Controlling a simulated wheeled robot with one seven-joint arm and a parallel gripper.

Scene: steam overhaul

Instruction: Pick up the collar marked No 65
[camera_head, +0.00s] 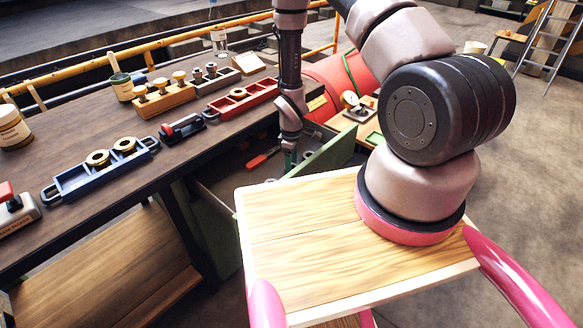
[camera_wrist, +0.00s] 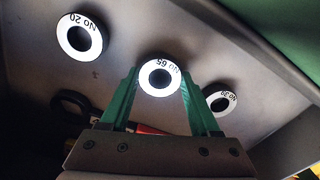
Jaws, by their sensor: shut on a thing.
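The collar marked No 65 (camera_wrist: 147,73) is a white ring with a dark centre hole, in the middle of the wrist view. My gripper (camera_wrist: 160,85) has its two green fingers on either side of it, shut on it. In the head view my gripper (camera_head: 290,158) reaches down into an open drawer, and the collar cannot be made out there. A collar marked No 20 (camera_wrist: 69,42) lies to the left, apart from the fingers. A third collar (camera_wrist: 228,97) lies to the right, close to the right finger; its number is hard to read.
The open drawer (camera_head: 340,150) has a green front and side walls close to my gripper. A red-handled tool (camera_head: 262,158) and a dark looped tool (camera_wrist: 72,103) lie inside. The bench (camera_head: 150,185) above it bears a blue tray (camera_head: 75,187), a red tray (camera_head: 238,103) and a wooden block (camera_head: 165,103).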

